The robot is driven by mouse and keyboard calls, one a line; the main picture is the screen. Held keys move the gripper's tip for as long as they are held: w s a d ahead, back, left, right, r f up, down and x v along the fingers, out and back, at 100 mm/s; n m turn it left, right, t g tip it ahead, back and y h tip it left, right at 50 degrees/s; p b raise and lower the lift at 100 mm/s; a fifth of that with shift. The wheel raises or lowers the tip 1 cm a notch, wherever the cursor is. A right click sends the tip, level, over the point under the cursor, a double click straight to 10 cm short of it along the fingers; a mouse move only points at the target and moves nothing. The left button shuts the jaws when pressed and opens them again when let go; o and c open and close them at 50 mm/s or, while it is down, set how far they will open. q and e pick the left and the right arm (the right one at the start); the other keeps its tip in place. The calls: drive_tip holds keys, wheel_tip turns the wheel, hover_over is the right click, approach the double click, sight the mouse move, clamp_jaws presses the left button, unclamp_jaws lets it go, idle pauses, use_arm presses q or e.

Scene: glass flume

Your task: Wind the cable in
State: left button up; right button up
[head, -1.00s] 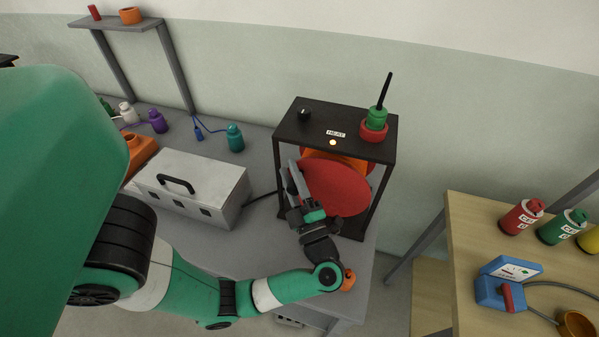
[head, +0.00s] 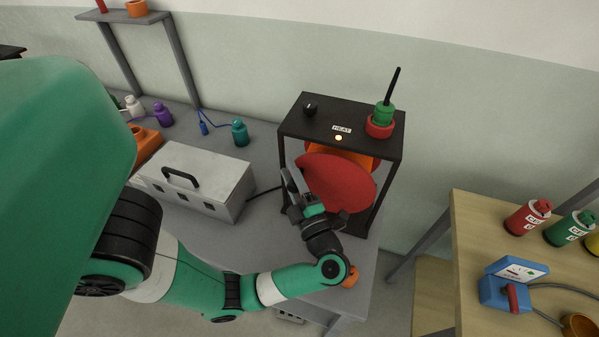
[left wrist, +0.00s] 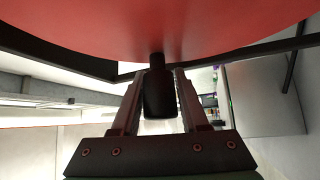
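A red reel disc (head: 338,183) stands upright inside a black open frame (head: 333,120). A part of the orange drum (head: 350,153) shows behind it. In the left wrist view the disc (left wrist: 165,25) fills the top, and a black crank handle (left wrist: 159,96) sticks out from it toward my gripper. My left gripper (head: 291,178) is at the disc's left front edge; its two fingers (left wrist: 159,78) sit on either side of the handle, close against it. A black cable (head: 262,191) runs from the grey box into the frame. My right gripper is not in view.
The grey box (head: 190,180) with a black handle stands left of the frame. Green and red pieces (head: 382,118) with a black rod sit on the frame's top. A wooden table (head: 465,235) with bottles and a blue device (head: 506,290) stands at right, beyond a gap.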

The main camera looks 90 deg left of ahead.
use_arm(q)
drive_tip(key=shift+o, duration=1.4)
drive_tip(key=shift+d, duration=0.1)
drive_tip(key=b+v, duration=0.2)
drive_tip(key=v, duration=0.9)
drive_tip(key=shift+d, duration=0.2)
drive_tip(key=shift+w, duration=0.15)
